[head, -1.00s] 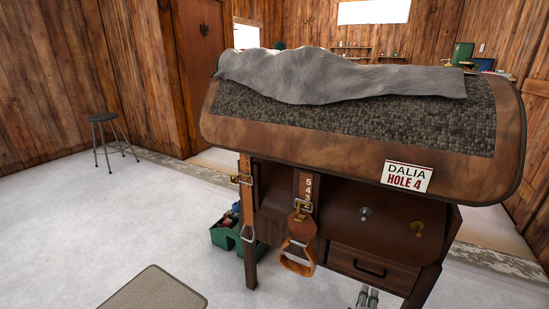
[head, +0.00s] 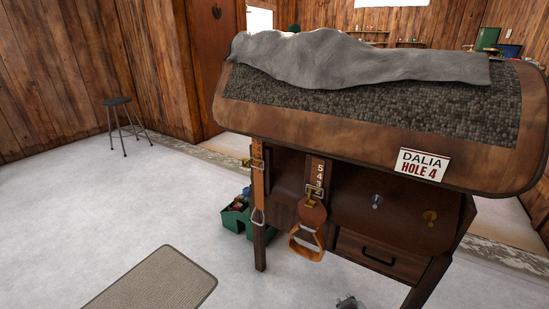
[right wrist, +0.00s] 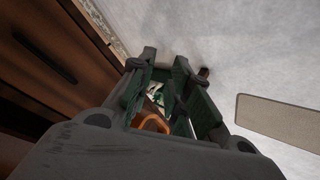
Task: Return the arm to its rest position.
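My right gripper shows as a small grey piece (head: 350,302) at the bottom edge of the head view, below and in front of the saddle stand (head: 355,205). In the right wrist view its two dark green-padded fingers (right wrist: 164,72) stand apart with nothing held between them. The orange-brown stirrup (head: 307,243) hangs from the numbered strap (head: 319,172); it also shows beyond the fingers in the right wrist view (right wrist: 150,122), apart from them as far as I can tell. My left gripper is not in view.
A grey cloth (head: 350,62) lies over the saddle pad. A sign (head: 421,164) reads "DALIA HOLE 4". A shut drawer (head: 378,255) is below. A green tote (head: 236,217) stands behind the stand's left leg. A mat (head: 155,283) and stool (head: 120,115) are left, with clear floor between.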

